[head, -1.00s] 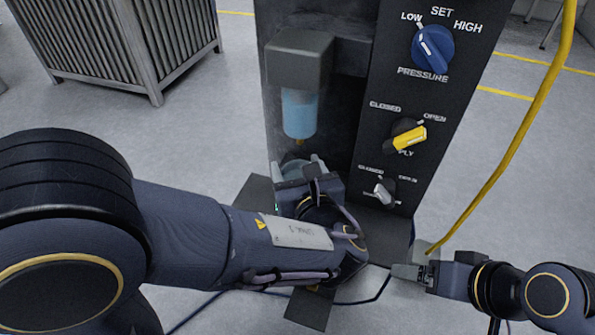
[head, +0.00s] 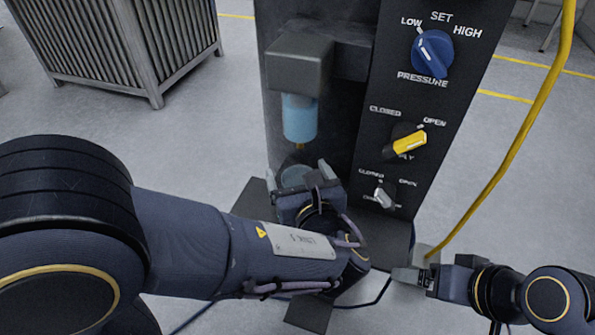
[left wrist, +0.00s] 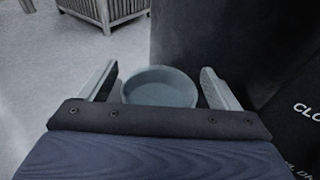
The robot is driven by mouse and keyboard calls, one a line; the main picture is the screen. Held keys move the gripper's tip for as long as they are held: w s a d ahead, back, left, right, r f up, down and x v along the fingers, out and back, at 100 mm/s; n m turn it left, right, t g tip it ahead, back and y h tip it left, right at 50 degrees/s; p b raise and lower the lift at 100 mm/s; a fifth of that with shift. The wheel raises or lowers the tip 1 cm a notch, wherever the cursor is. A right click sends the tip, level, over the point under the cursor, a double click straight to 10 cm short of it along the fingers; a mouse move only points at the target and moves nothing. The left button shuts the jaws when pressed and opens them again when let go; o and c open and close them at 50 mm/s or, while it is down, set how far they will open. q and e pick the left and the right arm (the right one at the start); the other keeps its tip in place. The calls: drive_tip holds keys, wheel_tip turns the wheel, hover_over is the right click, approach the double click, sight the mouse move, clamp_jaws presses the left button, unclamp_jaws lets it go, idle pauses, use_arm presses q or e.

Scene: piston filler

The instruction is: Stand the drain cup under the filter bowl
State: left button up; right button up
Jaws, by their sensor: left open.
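The filter bowl (head: 299,118) is a translucent blue cylinder hanging under a dark grey head on the machine, with a small brass-coloured drain below it. The drain cup (head: 295,178) is a round grey-blue open cup. It stands upright below the bowl, roughly in line with the drain in the head view. My left gripper (head: 299,174) is open, with one finger on each side of the cup. In the left wrist view the cup (left wrist: 160,88) sits between the spread fingers, with gaps on both sides. The gripper hides the cup's lower front. My right gripper (head: 410,276) is at the lower right, apart from the cup.
The dark panel right of the bowl carries a blue pressure knob (head: 432,54), a yellow knob (head: 409,144) and a grey drain knob (head: 384,198). A yellow hose (head: 515,143) hangs at the right. A slatted grey crate (head: 120,45) stands at the back left. Floor is clear between.

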use_arm(q)
drive_tip(key=p+v, duration=0.1)
drive_tip(key=v, duration=1)
drive_tip(key=shift+s, duration=0.15)
drive_tip(key=shift+s, duration=0.1)
